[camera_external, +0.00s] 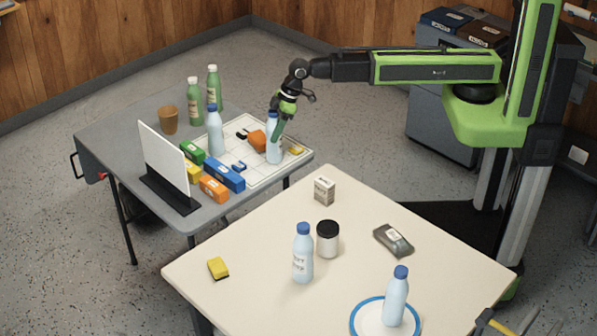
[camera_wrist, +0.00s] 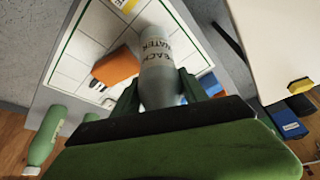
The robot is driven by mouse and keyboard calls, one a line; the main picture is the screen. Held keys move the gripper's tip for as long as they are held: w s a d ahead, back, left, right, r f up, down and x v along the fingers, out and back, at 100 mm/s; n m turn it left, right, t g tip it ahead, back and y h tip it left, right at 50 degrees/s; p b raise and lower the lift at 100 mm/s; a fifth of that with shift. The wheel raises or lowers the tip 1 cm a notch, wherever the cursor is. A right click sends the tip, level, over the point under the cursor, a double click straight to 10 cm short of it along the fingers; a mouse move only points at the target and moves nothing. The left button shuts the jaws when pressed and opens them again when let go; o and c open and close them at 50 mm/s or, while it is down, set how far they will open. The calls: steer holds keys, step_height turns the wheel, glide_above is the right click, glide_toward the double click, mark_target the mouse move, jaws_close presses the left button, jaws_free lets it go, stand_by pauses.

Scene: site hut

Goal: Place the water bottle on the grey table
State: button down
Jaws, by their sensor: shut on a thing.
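My gripper (camera_external: 277,125) is shut on a pale blue water bottle (camera_external: 273,150) with a blue cap. The bottle is upright over the right part of the white gridded board on the grey table (camera_external: 128,125); I cannot tell whether its base touches. In the wrist view the bottle (camera_wrist: 158,62), with lettering on its side, sits between the green fingers (camera_wrist: 158,92). Similar blue-capped bottles stand on the grey table (camera_external: 215,133), on the cream table (camera_external: 303,254) and on a blue-rimmed plate (camera_external: 396,300).
Near the held bottle are an orange block (camera_external: 257,139) and a yellow piece (camera_external: 295,150). The grey table also bears green bottles (camera_external: 194,105), a brown cup (camera_external: 168,120), a white upright panel (camera_external: 164,158) and several coloured boxes. The cream table (camera_external: 240,300) stands in front.

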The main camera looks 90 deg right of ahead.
steer(key=c, duration=0.6)
jaws_free()
steer(key=p+v, duration=1.2)
steer(key=s+d+f+m+g+h, duration=0.1)
steer(key=s+d+m+g, duration=0.2)
steer(key=s, duration=1.1)
steer(key=d+g, duration=0.1)
steer(key=d, duration=0.2)
steer(key=shift+d+f, duration=0.25)
steer(key=shift+f, duration=0.05)
